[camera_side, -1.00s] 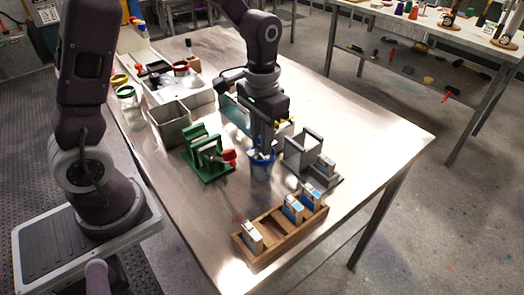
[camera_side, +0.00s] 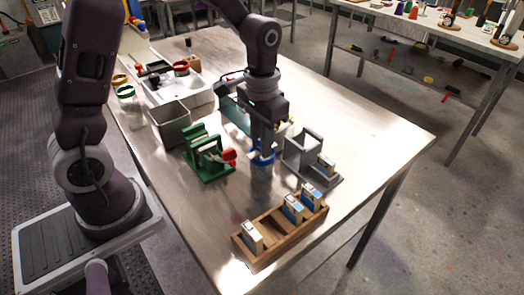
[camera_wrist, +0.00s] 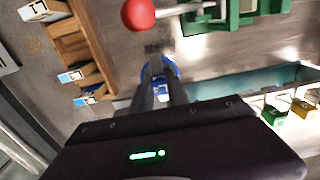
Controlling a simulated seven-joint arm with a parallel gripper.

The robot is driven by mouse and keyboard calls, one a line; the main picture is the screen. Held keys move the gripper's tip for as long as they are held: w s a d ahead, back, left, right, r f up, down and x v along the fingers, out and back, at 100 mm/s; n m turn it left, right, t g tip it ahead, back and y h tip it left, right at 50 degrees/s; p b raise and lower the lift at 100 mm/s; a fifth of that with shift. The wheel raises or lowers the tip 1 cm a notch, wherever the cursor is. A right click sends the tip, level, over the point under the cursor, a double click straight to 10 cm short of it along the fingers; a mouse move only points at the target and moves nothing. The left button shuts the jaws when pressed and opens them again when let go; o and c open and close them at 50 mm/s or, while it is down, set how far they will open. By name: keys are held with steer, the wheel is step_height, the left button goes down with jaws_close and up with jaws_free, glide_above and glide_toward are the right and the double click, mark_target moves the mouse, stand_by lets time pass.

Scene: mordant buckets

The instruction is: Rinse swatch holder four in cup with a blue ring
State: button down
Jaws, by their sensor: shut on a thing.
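The cup with a blue ring (camera_side: 262,170) stands on the metal table between the green press and the grey box. Its blue rim (camera_wrist: 174,68) also shows in the wrist view. My gripper (camera_side: 262,150) points straight down over the cup, with its fingertips at the level of the ring. In the wrist view my gripper (camera_wrist: 160,82) is shut on a swatch holder (camera_wrist: 158,88), of which a blue and white bit shows between the fingers. Its number cannot be read. The holder's lower part is hidden, apparently within the cup.
A wooden rack (camera_side: 269,248) with several slots holds three swatch holders at the front. A green press (camera_side: 208,163) with a red knob (camera_side: 229,155) stands left of the cup. A grey bin (camera_side: 169,126) is behind.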

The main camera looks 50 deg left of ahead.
steer(key=shift+r, duration=0.35)
steer(key=shift+f, duration=0.15)
stand_by(1.7)
steer(key=shift+f, duration=0.25)
steer(key=shift+r, duration=0.1)
steer(key=shift+r, duration=3.45)
